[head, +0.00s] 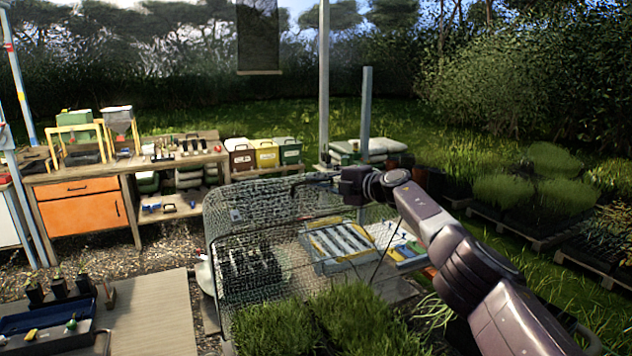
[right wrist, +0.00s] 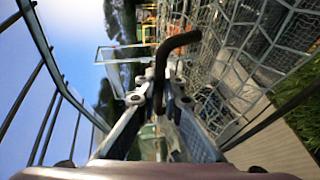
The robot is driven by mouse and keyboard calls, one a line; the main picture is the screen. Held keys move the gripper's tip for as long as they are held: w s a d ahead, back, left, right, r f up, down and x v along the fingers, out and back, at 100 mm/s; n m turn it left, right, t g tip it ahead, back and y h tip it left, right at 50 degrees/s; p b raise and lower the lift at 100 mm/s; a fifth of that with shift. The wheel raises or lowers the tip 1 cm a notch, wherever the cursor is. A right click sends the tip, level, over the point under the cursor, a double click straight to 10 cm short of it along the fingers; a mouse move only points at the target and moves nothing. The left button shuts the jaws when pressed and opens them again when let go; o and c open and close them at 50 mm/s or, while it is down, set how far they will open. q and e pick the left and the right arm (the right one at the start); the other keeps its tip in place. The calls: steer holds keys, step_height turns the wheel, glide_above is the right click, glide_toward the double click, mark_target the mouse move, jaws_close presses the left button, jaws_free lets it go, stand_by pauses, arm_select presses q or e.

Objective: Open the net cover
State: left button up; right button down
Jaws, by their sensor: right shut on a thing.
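The net cover (head: 262,222) is a cage of wire mesh on a thin curved frame, in the middle of the head view. It stands over seed trays, which show through the mesh. Its mesh fills the right side of the right wrist view (right wrist: 240,50). My right gripper (head: 318,179) is at the cover's top edge. It is shut on a black bent handle (right wrist: 180,42), which passes between the fingertips (right wrist: 160,92) in the right wrist view. I cannot tell whether the cover is lifted at all. My left gripper is not in view.
Grassy plants (head: 272,328) stand in front of the cover. A wooden bench (head: 125,165) with an orange drawer stands at the left, with coloured bins (head: 266,156) beside it. A post (head: 366,100) rises behind the cover. A dark tray with pots (head: 45,322) lies at front left.

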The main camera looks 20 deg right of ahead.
steer(key=c, duration=2)
jaws_free()
steer(key=shift+a+f, duration=0.1)
steer(key=shift+f, duration=0.05)
steer(key=shift+c, duration=0.2)
steer(key=shift+s+d+r, duration=0.25)
steer(key=shift+s+d, duration=0.35)
steer(key=shift+s, duration=0.15)
steer(key=shift+s+d, duration=0.15)
steer(key=shift+s, duration=0.55)
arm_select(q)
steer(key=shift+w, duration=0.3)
arm_select(e)
steer(key=v, duration=0.8)
steer(key=shift+s+r, duration=0.2)
steer(key=shift+s, duration=0.1)
steer(key=shift+d, duration=0.1)
